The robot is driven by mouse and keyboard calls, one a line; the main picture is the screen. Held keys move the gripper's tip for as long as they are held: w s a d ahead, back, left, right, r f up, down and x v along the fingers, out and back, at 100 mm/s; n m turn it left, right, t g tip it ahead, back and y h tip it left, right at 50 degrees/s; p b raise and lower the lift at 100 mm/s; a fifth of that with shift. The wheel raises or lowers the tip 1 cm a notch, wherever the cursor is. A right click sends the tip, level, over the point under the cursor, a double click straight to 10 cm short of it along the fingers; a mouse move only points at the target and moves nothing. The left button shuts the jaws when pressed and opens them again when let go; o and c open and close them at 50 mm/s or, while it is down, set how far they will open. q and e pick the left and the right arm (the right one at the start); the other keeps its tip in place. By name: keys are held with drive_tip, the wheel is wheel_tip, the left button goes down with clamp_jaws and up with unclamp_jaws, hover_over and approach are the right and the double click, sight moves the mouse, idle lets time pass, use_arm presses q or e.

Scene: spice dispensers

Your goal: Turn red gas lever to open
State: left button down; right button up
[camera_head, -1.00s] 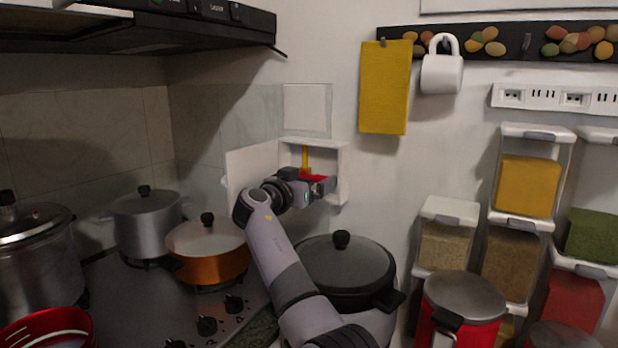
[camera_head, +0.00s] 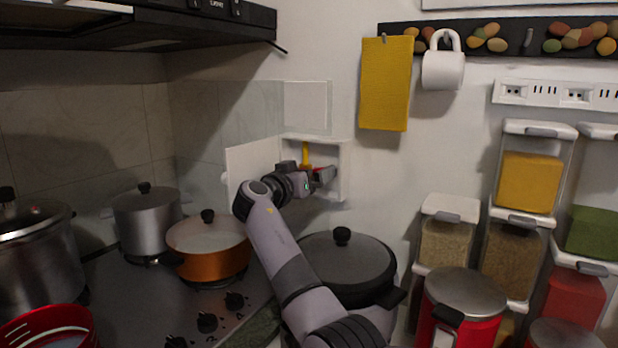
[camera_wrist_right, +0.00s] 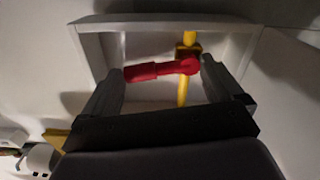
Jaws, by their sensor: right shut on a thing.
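The red gas lever (camera_wrist_right: 160,70) lies roughly level across the yellow gas pipe (camera_wrist_right: 183,92) inside a white wall box (camera_wrist_right: 85,48), in the right wrist view. In the head view only a bit of the lever (camera_head: 319,168) shows, behind my gripper; the pipe (camera_head: 305,153) runs down above it. My right gripper (camera_head: 324,178) reaches into the box opening (camera_head: 344,160). Its two fingers (camera_wrist_right: 160,75) stand at either end of the lever and are shut on it. My left gripper is not in view.
The box's white door (camera_head: 250,165) stands open on the left. A yellow cloth (camera_head: 385,85) and a white mug (camera_head: 442,70) hang at upper right.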

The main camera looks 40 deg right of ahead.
drive_tip(key=shift+w+r+n+p, duration=0.1)
drive_tip(key=shift+r+n+p, duration=0.2)
drive_tip(key=shift+n, duration=0.85)
drive_tip(key=shift+w+r+n+p, duration=0.15)
drive_tip(key=shift+r+n, duration=0.2)
drive_tip(key=shift+n, duration=0.8)
drive_tip(key=o, duration=1.1)
drive_tip(key=shift+o, duration=0.2)
drive_tip(key=shift+a, duration=0.15)
